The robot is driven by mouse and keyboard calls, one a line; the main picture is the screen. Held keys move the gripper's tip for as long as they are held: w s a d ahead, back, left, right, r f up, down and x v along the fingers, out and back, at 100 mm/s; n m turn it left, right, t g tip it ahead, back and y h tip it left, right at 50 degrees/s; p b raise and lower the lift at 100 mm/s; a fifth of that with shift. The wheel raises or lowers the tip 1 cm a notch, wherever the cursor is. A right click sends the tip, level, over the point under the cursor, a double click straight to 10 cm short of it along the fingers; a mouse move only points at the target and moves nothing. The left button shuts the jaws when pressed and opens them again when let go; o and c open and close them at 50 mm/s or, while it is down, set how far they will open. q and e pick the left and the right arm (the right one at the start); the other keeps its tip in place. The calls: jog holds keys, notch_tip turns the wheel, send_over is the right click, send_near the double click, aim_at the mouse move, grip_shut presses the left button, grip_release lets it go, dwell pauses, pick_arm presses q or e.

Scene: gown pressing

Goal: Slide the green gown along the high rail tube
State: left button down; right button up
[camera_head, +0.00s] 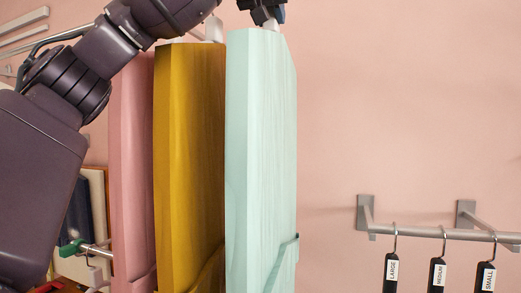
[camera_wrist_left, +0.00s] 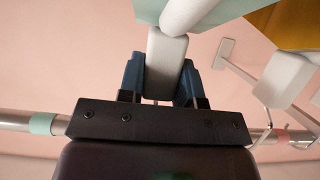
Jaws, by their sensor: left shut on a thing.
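The pale green gown (camera_head: 262,150) hangs upright in the middle of the head view, the rightmost of the hanging gowns. Its top edge shows in the left wrist view (camera_wrist_left: 147,10). My left gripper (camera_head: 264,14) is above the gown's top, at the upper edge of the head view. In the left wrist view my left gripper (camera_wrist_left: 164,82) has its blue fingers shut on both sides of a pale hanger block (camera_wrist_left: 165,55) above the gown. The high rail tube (camera_wrist_left: 18,121) runs across the left wrist view, partly hidden behind the gripper body. My right gripper is not in view.
A mustard gown (camera_head: 188,150) and a pink gown (camera_head: 133,170) hang close on the green gown's left. Right of it is bare pink wall. A lower wall rail (camera_head: 450,234) at right carries LARGE, MEDIUM and SMALL tags. My left arm crosses the upper left.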

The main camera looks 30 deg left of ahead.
pick_arm(q)
jog(key=w+d, duration=0.1)
jog(key=d, duration=0.5)
jog(key=shift+w+d+r, duration=0.2)
dwell(0.4)
jog(key=d, duration=0.2)
jog(key=w+d+p, duration=0.1)
jog(key=d, duration=0.2)
jog(key=shift+w+d+f, duration=0.1)
jog(key=shift+w+d, duration=0.05)
dwell(0.6)
jog(key=shift+f+b, duration=0.2)
jog(key=shift+b, duration=0.2)
dwell(0.4)
jog(key=c, duration=0.7)
grip_release()
